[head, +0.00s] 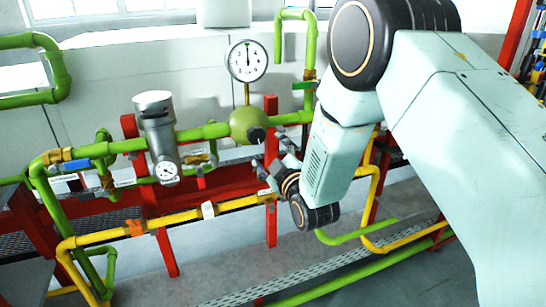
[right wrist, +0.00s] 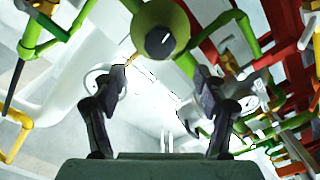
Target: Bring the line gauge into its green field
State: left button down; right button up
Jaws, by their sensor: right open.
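My left gripper is not in view.
A metal cylinder (head: 156,120) with a small gauge (head: 167,173) stands left of the valve. Green pipes (head: 204,132), a yellow pipe (head: 180,217) and red posts (head: 271,225) surround my right gripper. A blue-handled valve (head: 76,165) is further left.

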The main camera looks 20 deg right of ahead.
jog(key=shift+s, duration=0.95)
jog(key=s+f+m+g, duration=0.7)
jog(key=s+f+g, duration=0.2)
jog(key=s+f, duration=0.9)
jog(key=s+f+m+g, duration=0.1)
jog(key=s+f+g, duration=0.3)
jog(key=s, duration=0.9)
jog(key=s+f+m+g, duration=0.2)
jog(key=s+f+g, duration=0.3)
jog(key=s+f, duration=0.4)
jog(key=s+b, duration=0.1)
jog(key=s, duration=0.3)
jog(key=shift+s+d+h, duration=0.3)
jog(key=shift+s+d, duration=0.05)
jog(key=shift+s, duration=0.05)
